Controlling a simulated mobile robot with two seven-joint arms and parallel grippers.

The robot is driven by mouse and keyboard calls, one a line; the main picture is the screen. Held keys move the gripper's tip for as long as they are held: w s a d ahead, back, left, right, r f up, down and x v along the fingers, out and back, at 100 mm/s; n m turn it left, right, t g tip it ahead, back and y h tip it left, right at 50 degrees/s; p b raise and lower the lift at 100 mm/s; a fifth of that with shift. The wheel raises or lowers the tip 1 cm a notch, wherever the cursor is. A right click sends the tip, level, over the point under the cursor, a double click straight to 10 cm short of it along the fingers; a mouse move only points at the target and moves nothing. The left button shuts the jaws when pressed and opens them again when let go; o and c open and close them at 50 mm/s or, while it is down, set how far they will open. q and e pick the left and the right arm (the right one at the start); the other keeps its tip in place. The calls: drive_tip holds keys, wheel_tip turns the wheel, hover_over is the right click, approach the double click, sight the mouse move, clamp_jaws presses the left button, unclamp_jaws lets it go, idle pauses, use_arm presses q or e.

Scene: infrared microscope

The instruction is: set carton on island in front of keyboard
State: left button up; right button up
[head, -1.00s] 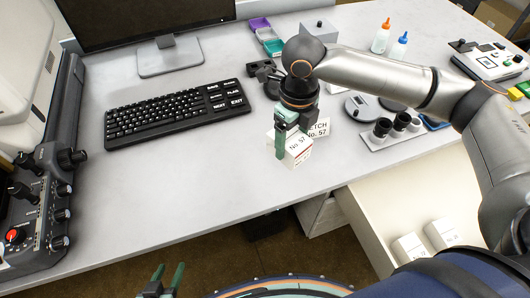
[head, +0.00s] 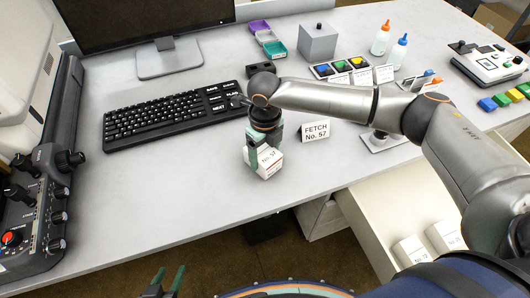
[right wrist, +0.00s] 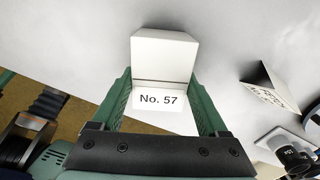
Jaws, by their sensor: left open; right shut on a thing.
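A small white carton (head: 267,164) marked "No. 57" is held by my right gripper (head: 258,150) over the island near its front edge, in front and to the right of the black keyboard (head: 172,117). In the right wrist view the carton (right wrist: 163,72) sits between the green fingers of the right gripper (right wrist: 165,105). I cannot tell whether its base touches the island. The pale grey island top (head: 170,190) is bare in front of the keyboard. My left gripper (head: 166,282) is open and empty at the bottom of the head view, off the island's front edge.
A "FETCH No. 57" card (head: 315,131) stands right of the carton. A dark control unit (head: 45,185) with knobs fills the left end. A monitor (head: 145,20) is behind the keyboard. Two white boxes (head: 409,249) lie in an open drawer at lower right.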

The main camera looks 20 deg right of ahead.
sight(265, 153)
drive_tip(key=shift+f, duration=0.1)
drive_tip(key=o, duration=1.3)
wheel_tip(265, 153, up, 12)
drive_tip(key=shift+r+p, duration=0.15)
drive_tip(key=shift+p, duration=0.25)
